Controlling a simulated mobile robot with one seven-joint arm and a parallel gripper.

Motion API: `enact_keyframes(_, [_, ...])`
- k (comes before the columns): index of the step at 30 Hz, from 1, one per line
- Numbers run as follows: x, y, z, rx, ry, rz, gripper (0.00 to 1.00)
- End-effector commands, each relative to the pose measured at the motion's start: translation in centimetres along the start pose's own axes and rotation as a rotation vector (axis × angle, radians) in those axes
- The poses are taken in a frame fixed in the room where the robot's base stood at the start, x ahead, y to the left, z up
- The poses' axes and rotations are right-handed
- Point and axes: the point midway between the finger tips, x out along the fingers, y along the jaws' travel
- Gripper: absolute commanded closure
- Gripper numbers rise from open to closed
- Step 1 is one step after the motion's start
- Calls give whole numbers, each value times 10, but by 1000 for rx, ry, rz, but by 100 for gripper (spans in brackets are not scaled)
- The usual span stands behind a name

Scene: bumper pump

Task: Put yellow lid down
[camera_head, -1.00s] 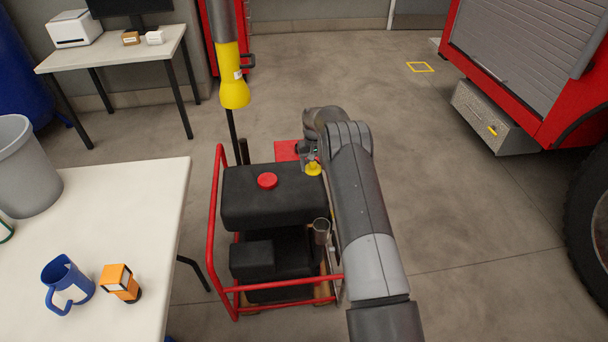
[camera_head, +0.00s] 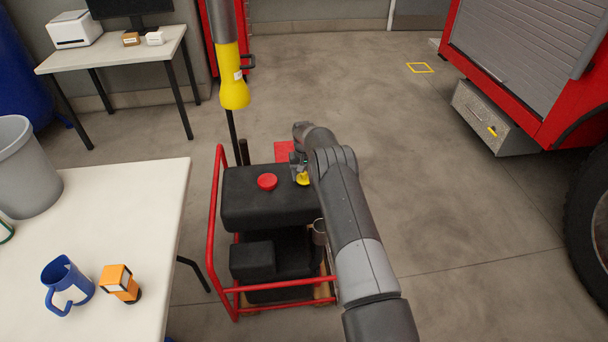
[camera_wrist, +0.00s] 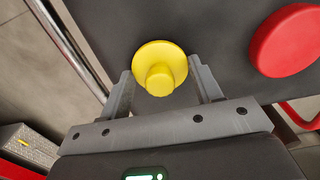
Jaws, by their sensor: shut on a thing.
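The yellow lid (camera_head: 303,179) is round with a raised knob. My gripper (camera_head: 299,167) is shut on it. In the wrist view the yellow lid (camera_wrist: 160,58) sits between the two fingers, its knob towards the camera. In the head view the lid appears over the right part of the black tank top (camera_head: 240,205) of the pump. I cannot tell whether it touches the tank. My gripper and arm hide part of the tank's right end.
A red cap (camera_head: 267,181) sits on the tank, left of the lid; it also shows in the wrist view (camera_wrist: 285,40). A red tube frame (camera_head: 217,220) surrounds the pump. A white table (camera_head: 150,215) with a blue mug (camera_head: 67,284) stands left.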

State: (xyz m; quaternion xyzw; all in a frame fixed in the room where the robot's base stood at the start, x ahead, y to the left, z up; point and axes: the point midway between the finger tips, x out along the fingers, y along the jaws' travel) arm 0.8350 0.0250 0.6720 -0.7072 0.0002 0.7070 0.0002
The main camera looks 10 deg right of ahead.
Motion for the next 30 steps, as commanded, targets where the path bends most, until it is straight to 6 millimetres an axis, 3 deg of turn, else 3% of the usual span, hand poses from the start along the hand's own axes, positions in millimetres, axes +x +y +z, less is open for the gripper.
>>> enact_keyframes(1, [2, 0, 0, 0, -1, 0, 63])
enact_keyframes(2, [3, 0, 0, 0, -1, 0, 41])
enact_keyframes(9, [2, 0, 0, 0, -1, 0, 21])
enact_keyframes(20, [-5, 0, 0, 0, 1, 0, 20])
enact_keyframes(23, [-18, 0, 0, 0, 2, 0, 20])
enact_keyframes(30, [-70, 0, -1, 0, 3, 0, 20])
